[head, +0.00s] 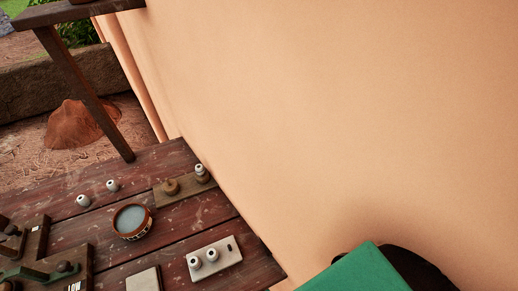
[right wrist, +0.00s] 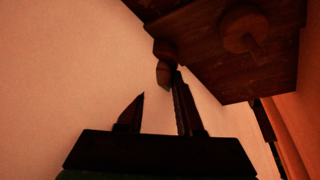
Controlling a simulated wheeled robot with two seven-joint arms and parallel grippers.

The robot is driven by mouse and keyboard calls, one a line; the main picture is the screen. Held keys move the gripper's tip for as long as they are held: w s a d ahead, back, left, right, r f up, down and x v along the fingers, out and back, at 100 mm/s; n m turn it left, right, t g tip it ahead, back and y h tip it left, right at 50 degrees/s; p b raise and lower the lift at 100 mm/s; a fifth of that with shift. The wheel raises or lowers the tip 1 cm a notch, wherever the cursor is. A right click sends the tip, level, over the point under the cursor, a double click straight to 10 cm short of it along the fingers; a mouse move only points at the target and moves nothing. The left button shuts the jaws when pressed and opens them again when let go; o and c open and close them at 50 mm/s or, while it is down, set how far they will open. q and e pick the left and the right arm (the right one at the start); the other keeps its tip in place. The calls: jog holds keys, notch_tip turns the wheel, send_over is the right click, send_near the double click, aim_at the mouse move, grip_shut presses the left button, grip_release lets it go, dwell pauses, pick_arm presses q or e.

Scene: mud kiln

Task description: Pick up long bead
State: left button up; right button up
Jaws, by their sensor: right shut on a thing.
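My right gripper (right wrist: 158,92) shows dark in the right wrist view, its two fingers pointing up the picture. It is shut on a small dark rounded piece (right wrist: 163,72) at the fingertips. The view is too dim to tell whether this is the long bead. In the head view a pale, tall bead-like piece (head: 201,173) stands at the right end of a wooden block. My left gripper is not in view, and my right gripper does not show clearly in the head view.
The worn wooden table (head: 190,229) holds a round bowl (head: 132,220), a pale square block (head: 143,279) and wooden fixtures at the left. A tan wall (head: 360,110) rises along its right edge. A wooden board (right wrist: 285,62) fills the upper right of the wrist view.

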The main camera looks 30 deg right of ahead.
aim_at(259, 148)
notch_tip(259, 148, up, 20)
jog(key=b, duration=0.2)
jog(key=shift+b, duration=0.4)
jog(key=shift+p, duration=0.5)
